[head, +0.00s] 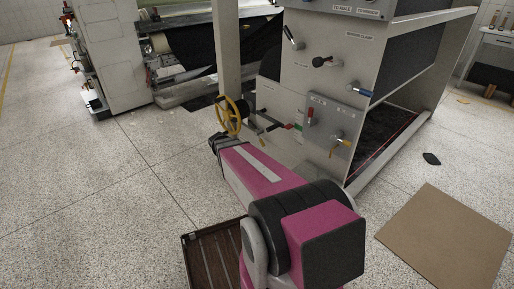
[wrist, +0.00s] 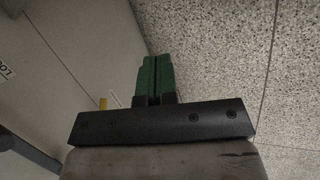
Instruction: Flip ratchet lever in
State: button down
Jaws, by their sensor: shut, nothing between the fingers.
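In the wrist view, my gripper (wrist: 155,77) has its two green fingers together with nothing between them. It is beside a pale machine panel (wrist: 50,65) with a partly cropped label, over speckled floor. In the head view, my pink and black arm reaches toward the lower left of the grey machine (head: 330,75); I cannot clearly make out the fingers there. The machine face carries several levers: a black-handled lever (head: 293,38), a blue-tipped lever (head: 361,92) and a red handle (head: 310,116) among them. I cannot tell which is the ratchet lever, and its labels are too small to read.
A yellow handwheel (head: 230,115) stands just beyond my arm. A brown slatted tray (head: 205,262) lies beside my arm's base, and a flat brown board (head: 447,238) lies on the floor at right. Another machine (head: 115,60) stands at back left. Open floor lies at left.

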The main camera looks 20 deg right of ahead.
jog(key=w+d+f+n+h, duration=0.1)
jog(key=w+d+f+h, duration=0.2)
jog(key=w+f+h, duration=0.3)
jog(key=w+d+f+n+h, duration=0.2)
jog(key=w+d+f+h, duration=0.2)
jog(key=w, duration=0.9)
jog(key=w+d+f+n+h, duration=0.2)
jog(key=w+d+f+h, duration=0.1)
jog(key=w+f+h, duration=0.4)
jog(key=w+h, duration=0.1)
jog(key=w, duration=0.2)
jog(key=shift+w+d+f+g, duration=0.2)
jog(key=shift+f+g, duration=0.1)
jog(key=shift+f, duration=0.1)
jog(key=shift+s, duration=0.1)
